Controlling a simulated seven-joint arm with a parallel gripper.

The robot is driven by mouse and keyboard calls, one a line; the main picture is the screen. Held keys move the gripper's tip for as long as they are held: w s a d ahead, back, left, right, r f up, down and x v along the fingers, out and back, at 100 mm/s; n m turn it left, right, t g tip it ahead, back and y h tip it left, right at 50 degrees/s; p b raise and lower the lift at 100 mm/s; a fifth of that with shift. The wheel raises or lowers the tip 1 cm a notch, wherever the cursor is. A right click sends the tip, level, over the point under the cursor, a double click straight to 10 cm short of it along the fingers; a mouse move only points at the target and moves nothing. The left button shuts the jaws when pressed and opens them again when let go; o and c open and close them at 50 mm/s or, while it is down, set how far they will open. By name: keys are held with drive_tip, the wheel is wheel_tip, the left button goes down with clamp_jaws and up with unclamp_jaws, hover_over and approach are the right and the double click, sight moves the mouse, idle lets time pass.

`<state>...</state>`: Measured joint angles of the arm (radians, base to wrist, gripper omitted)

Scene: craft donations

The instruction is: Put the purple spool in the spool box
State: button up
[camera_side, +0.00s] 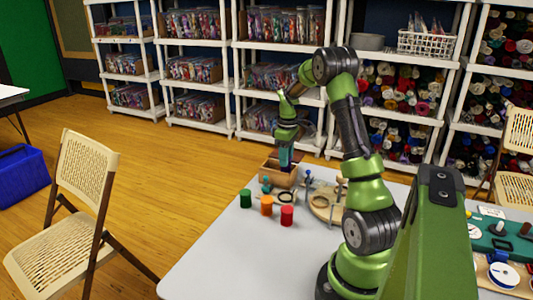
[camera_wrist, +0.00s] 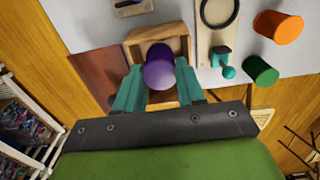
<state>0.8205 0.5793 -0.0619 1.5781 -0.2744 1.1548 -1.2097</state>
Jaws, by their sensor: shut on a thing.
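The purple spool (camera_wrist: 160,68) is between my gripper's teal fingertips (camera_wrist: 158,85) in the wrist view. My gripper is shut on it. The wooden spool box (camera_wrist: 133,52) lies just beyond the spool, which overlaps the box's opening in this view. I cannot tell how far the spool reaches inside. In the side view, my gripper (camera_side: 286,165) points down at the wooden box (camera_side: 277,180) near the table's far edge. The spool is not clearly visible there. A brown panel (camera_wrist: 98,72) sits beside the box in the wrist view.
Green (camera_side: 246,198), orange (camera_side: 266,205) and red (camera_side: 287,215) spools stand in front of the box. A teal ball-topped piece (camera_wrist: 224,62) is close beside it. A round wooden board (camera_side: 325,210) lies to the right. The table's front left is clear.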

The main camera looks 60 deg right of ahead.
drive_tip(key=shift+f, duration=0.7)
drive_tip(key=shift+f, duration=0.25)
drive_tip(key=o, duration=0.9)
drive_tip(key=shift+r, duration=3.8)
